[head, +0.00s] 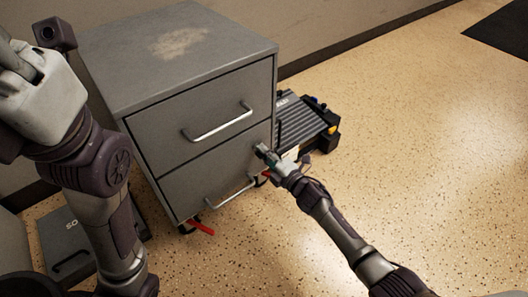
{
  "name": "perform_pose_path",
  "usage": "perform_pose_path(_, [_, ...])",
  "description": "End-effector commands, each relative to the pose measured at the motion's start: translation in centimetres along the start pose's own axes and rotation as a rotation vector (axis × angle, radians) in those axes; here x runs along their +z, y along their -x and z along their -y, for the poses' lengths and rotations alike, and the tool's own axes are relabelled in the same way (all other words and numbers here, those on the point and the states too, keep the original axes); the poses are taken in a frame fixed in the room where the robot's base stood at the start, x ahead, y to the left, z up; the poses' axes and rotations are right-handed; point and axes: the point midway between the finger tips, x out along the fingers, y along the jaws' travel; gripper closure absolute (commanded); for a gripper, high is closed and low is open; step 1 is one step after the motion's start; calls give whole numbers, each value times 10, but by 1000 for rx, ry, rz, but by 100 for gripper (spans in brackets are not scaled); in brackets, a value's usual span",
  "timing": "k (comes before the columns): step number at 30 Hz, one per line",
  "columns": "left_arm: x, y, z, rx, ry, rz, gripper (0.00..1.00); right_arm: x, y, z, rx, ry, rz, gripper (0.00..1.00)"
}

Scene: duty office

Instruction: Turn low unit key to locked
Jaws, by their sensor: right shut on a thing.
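The low unit (160,140) is a grey two-drawer metal cabinet on casters, standing against the wall, with a silver bar handle on each drawer. Both drawers look closed. My right gripper (262,150) is at the right front edge of the cabinet, near the gap between the drawers. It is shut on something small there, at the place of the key. The key itself is hidden by the fingers, and its turn angle cannot be told. My left arm is raised at the left; its gripper's fingers are not clearly shown.
A black ribbed case or platform (304,122) with yellow and blue parts lies on the floor right of the cabinet. A red caster lever (201,227) sticks out below. A grey case (68,245) lies at the lower left.

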Motion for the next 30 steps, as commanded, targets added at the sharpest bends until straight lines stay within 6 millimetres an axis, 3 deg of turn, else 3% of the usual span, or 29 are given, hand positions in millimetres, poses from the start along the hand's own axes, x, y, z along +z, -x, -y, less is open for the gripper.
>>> perform_pose_path(7, [1,1,0,0,0,3,100,1,0,0,-1,-4,2,100])
perform_pose_path(8, [1,1,0,0,0,3,100,1,0,1,-1,-4,3,84])
perform_pose_path(12, [1,1,0,0,0,4,100,1,0,0,-1,-3,2,64])
perform_pose_path(23, [3,3,0,3,-2,14,100,1,6,1,-2,-1,2,64])
perform_pose_path(30, [2,2,0,2,-1,9,100,0,48,2,-3,-2,1,64])
